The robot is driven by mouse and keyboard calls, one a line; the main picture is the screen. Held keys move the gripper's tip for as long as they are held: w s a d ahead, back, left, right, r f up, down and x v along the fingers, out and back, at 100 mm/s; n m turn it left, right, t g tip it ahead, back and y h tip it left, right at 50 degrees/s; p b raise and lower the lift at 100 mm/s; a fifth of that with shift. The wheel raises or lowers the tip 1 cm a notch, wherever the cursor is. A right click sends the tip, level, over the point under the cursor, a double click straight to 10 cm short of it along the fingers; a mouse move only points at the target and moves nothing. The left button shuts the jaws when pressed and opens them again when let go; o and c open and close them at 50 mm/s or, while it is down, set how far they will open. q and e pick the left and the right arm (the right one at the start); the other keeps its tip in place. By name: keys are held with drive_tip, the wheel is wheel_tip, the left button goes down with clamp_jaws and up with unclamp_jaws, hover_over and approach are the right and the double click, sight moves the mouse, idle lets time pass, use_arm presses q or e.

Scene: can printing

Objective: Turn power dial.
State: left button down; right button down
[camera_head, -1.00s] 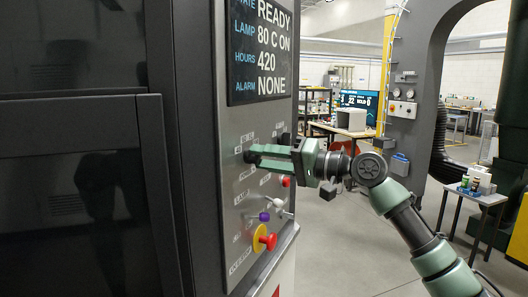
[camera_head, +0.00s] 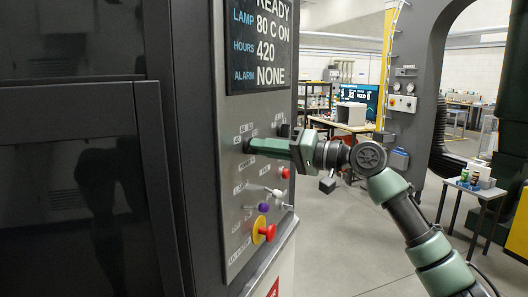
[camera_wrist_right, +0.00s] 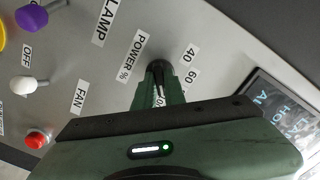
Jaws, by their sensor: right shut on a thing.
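The power dial (camera_wrist_right: 158,66) is a small dark knob on the grey control panel (camera_head: 232,205), beside the "POWER %" label and the 40 and 60 marks in the right wrist view. My right gripper (camera_head: 250,146), with green fingers, reaches the panel from the right and is shut on the dial. The fingers also show in the right wrist view (camera_wrist_right: 158,80). They hide most of the dial in the head view. My left gripper is not in view.
A status display (camera_head: 260,45) is above. Open floor lies right, with a small table (camera_head: 480,190) farther back.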

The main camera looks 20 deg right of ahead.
drive_tip(key=shift+f+n+b, duration=0.2)
drive_tip(key=shift+n+b, duration=1.25)
drive_tip(key=shift+n, duration=1.65)
drive_tip(key=c, duration=1.5)
unclamp_jaws()
drive_tip(key=shift+r, duration=0.1)
